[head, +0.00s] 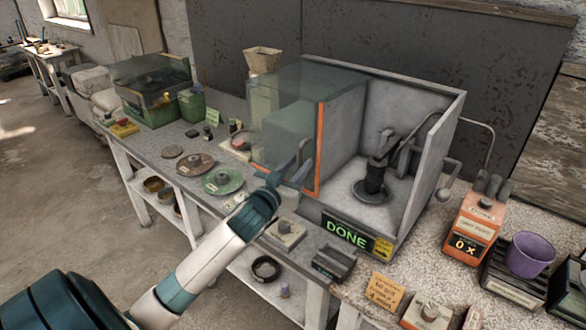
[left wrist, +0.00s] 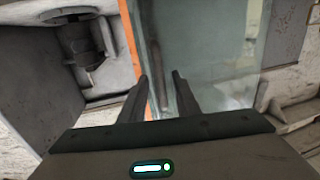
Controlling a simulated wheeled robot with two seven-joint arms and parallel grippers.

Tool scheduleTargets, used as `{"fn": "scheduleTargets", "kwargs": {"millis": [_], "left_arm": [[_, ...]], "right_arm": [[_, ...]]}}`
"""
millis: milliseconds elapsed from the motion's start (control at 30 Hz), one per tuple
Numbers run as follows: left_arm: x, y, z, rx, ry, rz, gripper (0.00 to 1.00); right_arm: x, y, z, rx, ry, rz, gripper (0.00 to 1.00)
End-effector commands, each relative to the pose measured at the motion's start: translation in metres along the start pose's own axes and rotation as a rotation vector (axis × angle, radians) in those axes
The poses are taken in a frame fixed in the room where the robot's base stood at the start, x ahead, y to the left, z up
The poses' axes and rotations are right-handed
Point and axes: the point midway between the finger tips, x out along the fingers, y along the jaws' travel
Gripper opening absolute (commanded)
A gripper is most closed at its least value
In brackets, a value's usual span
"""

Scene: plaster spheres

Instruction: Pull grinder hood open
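The grinder hood (head: 280,85) is a greenish clear cover with an orange front edge (head: 320,145). It stands at the left of the grey grinder housing (head: 422,150), whose front right part is uncovered. A dark spindle on a round disc (head: 373,185) shows inside. My left gripper (head: 300,172) is at the hood's front, by the orange edge. In the left wrist view its two fingers (left wrist: 160,78) are apart, with a thin upright bar (left wrist: 157,62) of the hood showing between them. I cannot tell whether they touch it. My right gripper is not in view.
A lit sign (head: 346,233) on the grinder's front reads "DONE". Several discs, including a green one (head: 223,180), lie on the bench left of the hood. An orange box (head: 474,228) and a purple cup (head: 530,255) stand at the right. Floor shows at the left.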

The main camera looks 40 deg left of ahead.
Motion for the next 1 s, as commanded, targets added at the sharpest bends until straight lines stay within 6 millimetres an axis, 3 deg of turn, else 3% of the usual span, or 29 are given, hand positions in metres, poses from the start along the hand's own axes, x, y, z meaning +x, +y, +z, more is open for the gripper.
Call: {"fn": "scheduleTargets", "kwargs": {"millis": [167,367,967,1000], "left_arm": [[-0.007,0.000,0.002,0.000,-0.002,0.000,0.29],[-0.029,0.000,0.003,-0.001,-0.001,0.001,0.29],[-0.146,0.000,0.003,0.000,-0.001,0.001,0.29],[-0.151,0.000,-0.001,-0.001,-0.003,0.000,0.29]], "right_arm": [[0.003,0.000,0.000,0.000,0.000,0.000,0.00],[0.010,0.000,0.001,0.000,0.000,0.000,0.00],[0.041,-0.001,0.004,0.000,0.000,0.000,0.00],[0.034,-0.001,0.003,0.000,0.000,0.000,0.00]]}}
